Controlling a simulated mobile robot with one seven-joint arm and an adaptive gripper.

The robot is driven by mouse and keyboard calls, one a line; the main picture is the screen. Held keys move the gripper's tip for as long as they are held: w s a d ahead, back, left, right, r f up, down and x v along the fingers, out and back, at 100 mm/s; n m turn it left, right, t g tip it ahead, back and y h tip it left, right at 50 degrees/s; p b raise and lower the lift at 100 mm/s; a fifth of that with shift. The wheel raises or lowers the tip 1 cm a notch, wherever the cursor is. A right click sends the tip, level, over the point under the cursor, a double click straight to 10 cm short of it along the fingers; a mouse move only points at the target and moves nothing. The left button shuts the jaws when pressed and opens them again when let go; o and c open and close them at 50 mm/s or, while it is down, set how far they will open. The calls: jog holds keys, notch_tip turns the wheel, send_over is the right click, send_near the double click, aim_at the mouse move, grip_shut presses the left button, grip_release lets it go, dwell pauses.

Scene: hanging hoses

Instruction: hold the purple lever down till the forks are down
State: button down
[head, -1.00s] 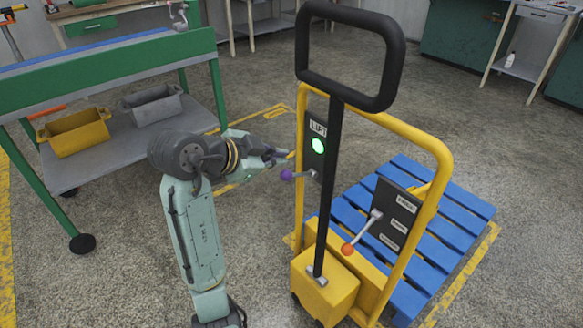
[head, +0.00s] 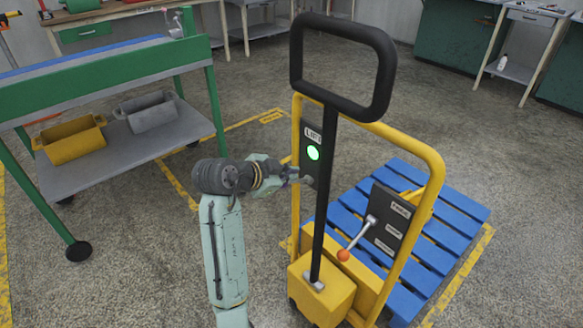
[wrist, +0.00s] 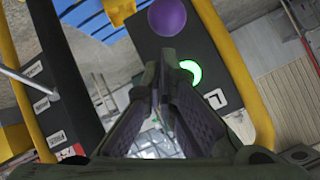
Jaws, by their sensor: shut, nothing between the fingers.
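The purple lever's round knob (wrist: 166,17) shows at the top of the wrist view, just beyond my fingertips. In the head view it is hidden behind my gripper. My gripper (head: 298,174) is shut and empty, close to the LIFT panel (head: 309,183) on the yellow truck (head: 441,185). Its closed fingers (wrist: 166,68) also show in the wrist view, with a gap in the picture below the knob; I cannot tell if they touch the lever. A green lamp (head: 313,153) is lit on the panel. The forks are hidden by the blue pallet (head: 455,208) and truck.
A lever with an orange knob (head: 343,255) is on the second panel (head: 386,215) at right. The black handle (head: 386,75) rises above the truck. A green-legged table (head: 215,112) with a yellow bin (head: 72,141) stands at left. Floor between is clear.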

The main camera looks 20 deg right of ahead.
jog(key=shift+a+f, duration=0.15)
jog(key=shift+f, duration=0.1)
